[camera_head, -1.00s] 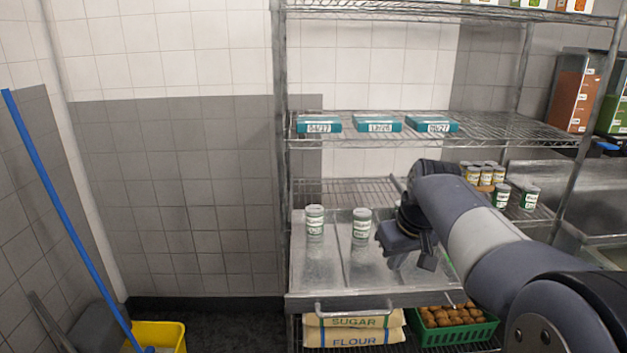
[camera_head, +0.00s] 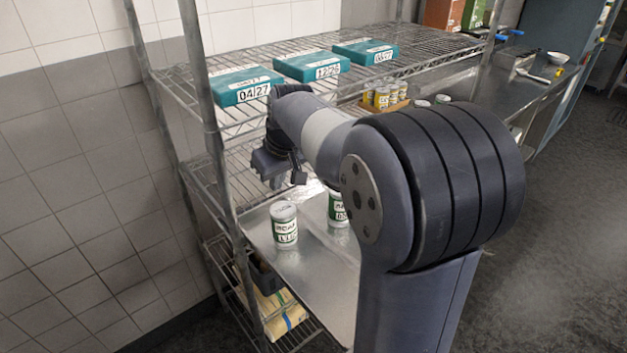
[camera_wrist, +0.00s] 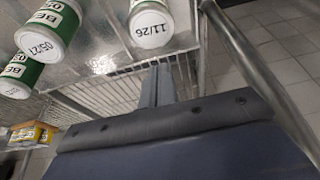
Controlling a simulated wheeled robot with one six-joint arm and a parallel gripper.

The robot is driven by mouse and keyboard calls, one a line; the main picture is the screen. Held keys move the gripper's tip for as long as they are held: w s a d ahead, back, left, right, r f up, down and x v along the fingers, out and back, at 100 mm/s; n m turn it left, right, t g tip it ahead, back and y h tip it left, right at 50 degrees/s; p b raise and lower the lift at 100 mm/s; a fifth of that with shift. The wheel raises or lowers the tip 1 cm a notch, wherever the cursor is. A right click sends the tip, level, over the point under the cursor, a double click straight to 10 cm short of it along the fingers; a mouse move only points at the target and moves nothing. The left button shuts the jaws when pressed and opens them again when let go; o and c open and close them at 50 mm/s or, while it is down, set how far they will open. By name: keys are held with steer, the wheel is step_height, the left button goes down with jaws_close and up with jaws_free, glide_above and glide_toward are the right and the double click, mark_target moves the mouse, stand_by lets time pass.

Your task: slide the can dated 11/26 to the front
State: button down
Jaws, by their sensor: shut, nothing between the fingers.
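The can dated 11/26 (camera_wrist: 150,25) shows its white dated lid at the top middle of the wrist view. A green-labelled can dated 05/27 (camera_wrist: 50,28) and another green-labelled can (camera_wrist: 18,74) are to its left. My gripper (camera_wrist: 157,80) is shut and empty, its fingertips just below the 11/26 can in the picture; contact is unclear. In the head view, my gripper (camera_head: 284,180) is over the rear of the metal tray (camera_head: 312,268). A green-and-white can (camera_head: 285,226) stands there; a second can (camera_head: 337,208) is partly hidden by my arm. Their dates are not clearly readable.
Teal boxes (camera_head: 247,84) lie on the wire shelf (camera_head: 215,55) above my gripper. A shelf post (camera_head: 205,110) stands left of it. Yellow cans (camera_head: 383,97) sit farther right. Sacks (camera_head: 272,308) lie below the tray.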

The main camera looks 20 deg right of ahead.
mark_target(284, 224)
steer(key=x, duration=0.6)
steer(key=shift+a, duration=0.1)
